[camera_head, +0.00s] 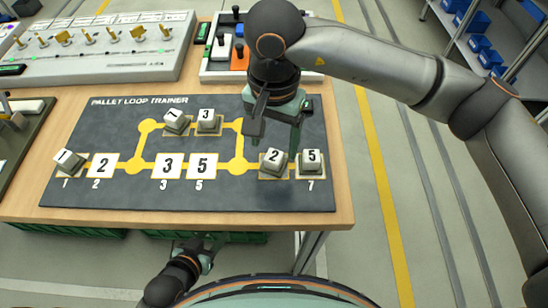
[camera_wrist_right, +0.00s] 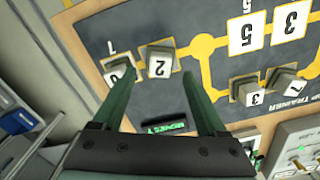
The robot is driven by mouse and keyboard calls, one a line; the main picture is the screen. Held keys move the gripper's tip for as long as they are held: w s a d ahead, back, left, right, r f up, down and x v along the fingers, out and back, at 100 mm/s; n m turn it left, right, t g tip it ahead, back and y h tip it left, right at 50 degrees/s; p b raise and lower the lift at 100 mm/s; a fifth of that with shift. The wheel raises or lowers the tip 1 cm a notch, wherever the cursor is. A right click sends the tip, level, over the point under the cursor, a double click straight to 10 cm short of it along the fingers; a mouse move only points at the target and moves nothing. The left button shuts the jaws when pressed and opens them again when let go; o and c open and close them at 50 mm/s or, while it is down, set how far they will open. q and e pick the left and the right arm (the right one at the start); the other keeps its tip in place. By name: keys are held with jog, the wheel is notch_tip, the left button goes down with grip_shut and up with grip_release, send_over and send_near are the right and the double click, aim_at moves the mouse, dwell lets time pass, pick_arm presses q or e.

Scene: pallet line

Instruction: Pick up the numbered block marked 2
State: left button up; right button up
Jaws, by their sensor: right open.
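The block marked 2 (camera_head: 274,158) is a pale cube on a beige pallet at the right part of the dark mat. It also shows in the right wrist view (camera_wrist_right: 159,64), just beyond the fingertips and between their lines. My right gripper (camera_head: 275,136) is open and empty above and around the far side of this block; its fingers (camera_wrist_right: 158,82) look apart from it. The block marked 5 (camera_head: 310,158) stands close to the right; one finger partly covers it in the wrist view. My left gripper (camera_head: 205,256) is low at the table's front edge, its jaws unclear.
The mat (camera_head: 120,195) also carries blocks marked 1 (camera_head: 68,160), 1 (camera_head: 174,117) and 3 (camera_head: 208,117), plus flat white number squares. A switch panel (camera_head: 110,60) and a button box (camera_head: 215,70) stand at the back. The mat's front strip is clear.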

aim_at(274, 155)
notch_tip(274, 155, down, 5)
jog(key=shift+w+f+p, duration=0.1)
jog(key=shift+p, duration=0.2)
jog(key=shift+c, duration=0.3)
grip_shut()
dwell(0.3)
